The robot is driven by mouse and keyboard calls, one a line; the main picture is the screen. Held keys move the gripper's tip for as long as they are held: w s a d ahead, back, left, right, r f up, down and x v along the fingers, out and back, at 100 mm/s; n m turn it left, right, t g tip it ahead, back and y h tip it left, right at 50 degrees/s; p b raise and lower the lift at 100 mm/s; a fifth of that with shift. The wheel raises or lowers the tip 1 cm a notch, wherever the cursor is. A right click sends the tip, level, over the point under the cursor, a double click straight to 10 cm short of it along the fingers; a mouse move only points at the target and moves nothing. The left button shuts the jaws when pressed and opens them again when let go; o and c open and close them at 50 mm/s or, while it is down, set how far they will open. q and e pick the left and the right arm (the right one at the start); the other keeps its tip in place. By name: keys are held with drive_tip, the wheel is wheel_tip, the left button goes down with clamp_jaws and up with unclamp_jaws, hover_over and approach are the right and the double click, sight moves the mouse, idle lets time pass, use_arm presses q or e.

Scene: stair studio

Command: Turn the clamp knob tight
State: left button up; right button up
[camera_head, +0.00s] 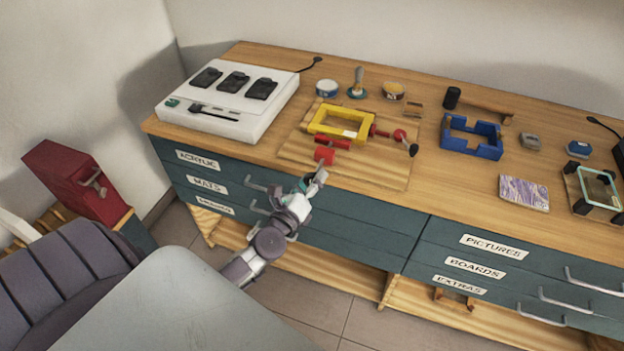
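A clamp with a yellow rectangular frame (341,122) lies on a wooden board (370,172) on the worktop. Red parts sit along its front and right side, and a black knob (413,150) shows at its right end. A red cylinder (325,156) lies at the clamp's front left. My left gripper (313,179) is just in front of this cylinder, near the counter's front edge. Its fingers look spread apart, with nothing visible between them. It is apart from the black knob, which is further right. My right gripper is not in view.
A white charging station (230,105) stands at the left. A blue tray frame (471,137), a marbled slab (524,193) and a glass-topped frame (594,187) are at the right. Teal drawers (350,215) with protruding handles lie below the counter edge. A red box (80,182) stands at far left.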

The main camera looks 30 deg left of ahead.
use_arm(q)
drive_tip(key=c, duration=0.7)
drive_tip(key=shift+m, duration=0.4)
